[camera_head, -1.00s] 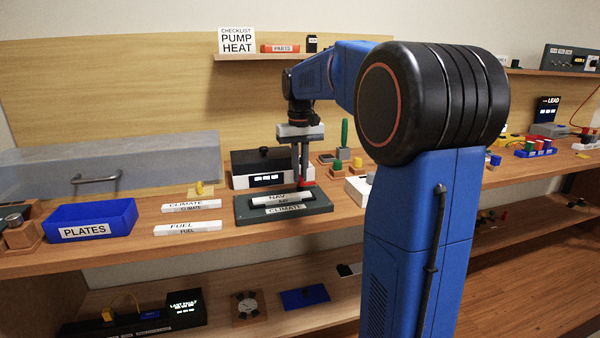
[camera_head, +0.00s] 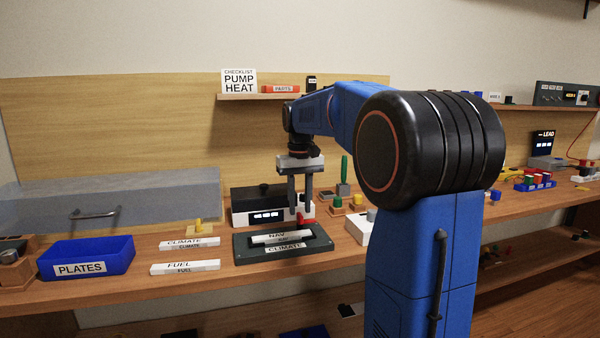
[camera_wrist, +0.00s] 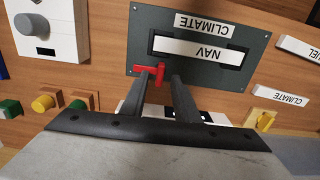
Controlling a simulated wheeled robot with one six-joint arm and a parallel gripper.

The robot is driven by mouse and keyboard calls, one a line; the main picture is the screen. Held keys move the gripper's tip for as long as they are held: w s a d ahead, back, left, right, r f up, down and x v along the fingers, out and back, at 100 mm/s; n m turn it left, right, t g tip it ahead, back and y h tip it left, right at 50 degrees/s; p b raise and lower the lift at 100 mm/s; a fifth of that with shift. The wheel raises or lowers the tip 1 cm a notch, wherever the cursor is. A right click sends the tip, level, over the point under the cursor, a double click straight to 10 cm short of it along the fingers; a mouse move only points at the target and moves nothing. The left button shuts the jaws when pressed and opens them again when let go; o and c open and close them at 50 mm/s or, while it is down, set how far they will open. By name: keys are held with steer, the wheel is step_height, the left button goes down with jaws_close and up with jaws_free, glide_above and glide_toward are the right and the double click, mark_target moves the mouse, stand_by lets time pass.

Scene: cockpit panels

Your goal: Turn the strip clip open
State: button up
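The strip clip is a small red lever (camera_wrist: 150,69) at one end of the slot in a dark grey plate (camera_wrist: 255,45). The plate also shows in the head view (camera_head: 245,257), lying on the counter. A white NAV strip (camera_wrist: 200,51) sits in the slot, above a CLIMATE label. In the head view the clip (camera_head: 308,220) is at the strip's right end. My gripper (camera_wrist: 167,76) points down at the clip, its two fingers apart with the clip's stem showing between them. Contact with the clip cannot be told. In the head view my gripper (camera_head: 301,216) stands over the plate's back right.
Loose CLIMATE (camera_head: 190,243) and FUEL (camera_head: 186,268) strips lie left of the plate, beside a blue PLATES bin (camera_head: 88,257). A black-and-white display box (camera_head: 262,193) stands behind. Small coloured pegs and a white knob box (camera_wrist: 50,20) stand on the plate's other side.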

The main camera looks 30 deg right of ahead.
mark_target(300, 214)
step_height(300, 214, up, 16)
steer(key=shift+f, duration=0.2)
stand_by(0.6)
steer(key=s+a+f+n+t, duration=0.1)
steer(key=s+a+f, duration=0.4)
steer(key=s+f, duration=0.5)
steer(key=s+a+f+n+t, duration=0.1)
steer(key=s+a+f, duration=0.4)
steer(key=s+f, duration=0.5)
steer(key=s+a+f+n+t, duration=0.1)
steer(key=s+a+f+t, duration=0.1)
steer(key=s+a+f, duration=0.4)
steer(key=s+f, duration=0.4)
steer(key=shift+s+f+t, duration=0.2)
steer(key=shift+s+t, duration=0.15)
steer(key=shift+t, duration=0.05)
